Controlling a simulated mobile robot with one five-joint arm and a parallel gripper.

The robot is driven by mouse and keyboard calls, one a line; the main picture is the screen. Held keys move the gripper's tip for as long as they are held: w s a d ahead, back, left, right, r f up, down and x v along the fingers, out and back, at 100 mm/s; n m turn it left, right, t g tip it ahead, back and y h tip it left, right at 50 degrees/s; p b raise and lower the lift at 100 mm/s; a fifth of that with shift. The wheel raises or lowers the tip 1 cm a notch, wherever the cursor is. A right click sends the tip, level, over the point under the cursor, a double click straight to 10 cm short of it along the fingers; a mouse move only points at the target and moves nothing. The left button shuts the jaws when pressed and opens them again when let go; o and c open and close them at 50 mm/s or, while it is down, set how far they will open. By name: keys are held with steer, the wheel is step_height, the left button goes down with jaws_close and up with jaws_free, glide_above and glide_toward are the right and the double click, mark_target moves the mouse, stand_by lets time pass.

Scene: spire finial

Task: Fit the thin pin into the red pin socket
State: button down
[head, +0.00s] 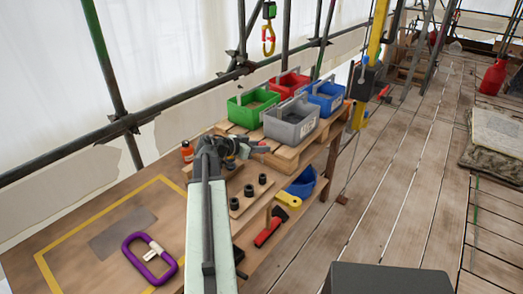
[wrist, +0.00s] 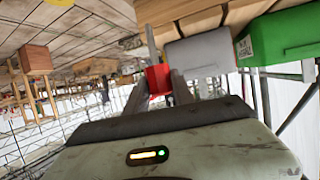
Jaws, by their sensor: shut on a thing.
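My gripper (wrist: 158,92) reaches out over the workbench and is shut. In the wrist view a red block (wrist: 158,78) shows between its fingertips, and a thin grey rod (wrist: 151,42) runs on from it; I take these to be the thin pin and its grip. I cannot make out a red socket for certain.
Green (head: 252,106), red (head: 289,84), blue (head: 325,97) and grey (head: 291,121) bins stand on a pallet behind the gripper. An orange bottle (head: 187,152) stands left.

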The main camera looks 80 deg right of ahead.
steer(key=shift+s+f+b, duration=0.1)
steer(key=shift+f+b, duration=2.85)
steer(key=shift+f+b, duration=2.4)
steer(key=c, duration=1)
jaws_free()
steer(key=shift+a, duration=0.1)
steer(key=p+v, duration=0.3)
steer(key=v, duration=0.4)
steer(key=shift+w+a+r, duration=0.15)
steer(key=shift+w+r, duration=0.05)
steer(key=shift+r, duration=0.05)
